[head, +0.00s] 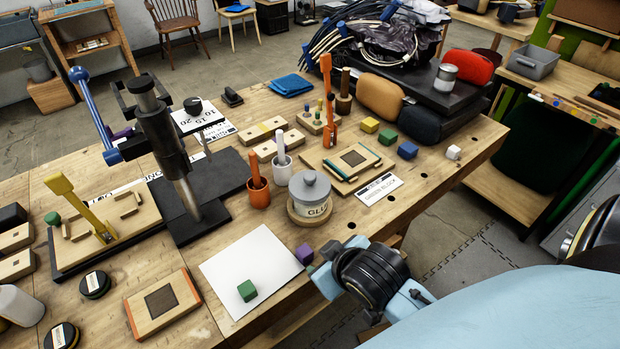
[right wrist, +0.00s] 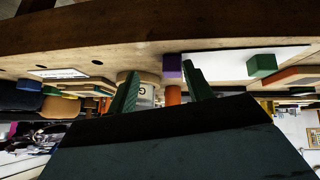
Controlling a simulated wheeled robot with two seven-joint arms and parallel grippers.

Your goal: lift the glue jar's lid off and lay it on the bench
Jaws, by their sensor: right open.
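The glue jar (head: 312,208) is pale with a GLUE label and stands upright on a round wooden base (head: 294,214) near the bench's front edge. Its grey knobbed lid (head: 310,188) sits on top. In the right wrist view, which is upside down, part of the jar (right wrist: 145,97) shows between my fingers; the lid is not clear there. My right gripper (head: 322,262) is at the front edge, nearer than the jar and apart from it. Its green fingers (right wrist: 162,90) are spread and empty. My left gripper is not in view.
A purple block (head: 304,253), white sheet (head: 252,270) and green block (head: 247,291) lie in front left of the jar. Bare bench (head: 340,218) shows right.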

